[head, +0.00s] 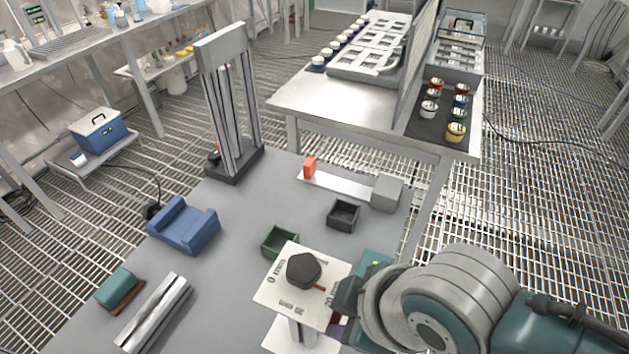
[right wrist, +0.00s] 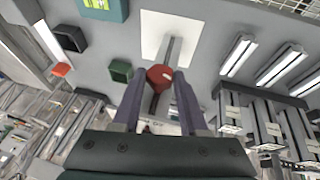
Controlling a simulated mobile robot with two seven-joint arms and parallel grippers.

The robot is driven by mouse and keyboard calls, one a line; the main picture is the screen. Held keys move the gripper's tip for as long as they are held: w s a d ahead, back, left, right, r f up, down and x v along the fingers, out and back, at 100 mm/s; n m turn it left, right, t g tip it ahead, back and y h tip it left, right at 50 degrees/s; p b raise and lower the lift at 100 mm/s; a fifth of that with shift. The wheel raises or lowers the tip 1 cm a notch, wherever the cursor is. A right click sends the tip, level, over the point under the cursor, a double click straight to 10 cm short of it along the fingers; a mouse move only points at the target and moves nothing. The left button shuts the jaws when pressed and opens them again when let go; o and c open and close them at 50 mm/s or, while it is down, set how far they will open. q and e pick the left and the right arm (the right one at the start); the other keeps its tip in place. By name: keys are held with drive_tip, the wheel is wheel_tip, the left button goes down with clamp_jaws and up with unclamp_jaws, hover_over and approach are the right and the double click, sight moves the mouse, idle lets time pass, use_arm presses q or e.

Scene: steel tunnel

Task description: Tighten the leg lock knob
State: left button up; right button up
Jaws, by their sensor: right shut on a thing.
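A pale stand (head: 262,296) with a black faceted dial knob (head: 303,268), printed marks and a short red pointer on its top plate is at the front of the grey bench. Its post (head: 301,333) stands below the plate. My right gripper (head: 343,303) reaches in from the right, beside and partly under the plate, which hides its fingertips in the head view. In the right wrist view a red faceted knob (right wrist: 160,76), taken as the leg lock knob, lies between the fingertips (right wrist: 158,88) of my right gripper, which is shut on it. My left gripper is out of view.
A green tray (head: 277,244), a black tray (head: 345,215), a blue cradle (head: 183,226), a metal rail (head: 152,314) and a tall column frame (head: 226,100) are on the bench. A flat bar with a red block (head: 310,167) lies behind. The bench centre-left is clear.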

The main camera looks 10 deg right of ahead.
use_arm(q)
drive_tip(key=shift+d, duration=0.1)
use_arm(e)
clamp_jaws()
drive_tip(key=shift+g, duration=0.4)
drive_tip(key=shift+w+d+y, duration=0.1)
drive_tip(key=shift+y, duration=0.3)
drive_tip(key=shift+w+g+y+b, duration=0.15)
drive_tip(key=shift+g+y+b, duration=0.2)
drive_tip(key=shift+g, duration=0.25)
drive_tip(key=g+b, duration=0.1)
drive_tip(key=m+g+y+b, duration=0.1)
drive_tip(key=shift+w+d+f+y+b, duration=0.15)
drive_tip(key=shift+f+y+b, duration=0.1)
drive_tip(key=shift+b, duration=0.15)
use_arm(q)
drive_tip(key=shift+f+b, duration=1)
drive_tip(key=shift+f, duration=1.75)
use_arm(e)
drive_tip(key=shift+r+g+y, duration=0.1)
drive_tip(key=shift+g+y, duration=0.5)
drive_tip(key=shift+g, duration=0.1)
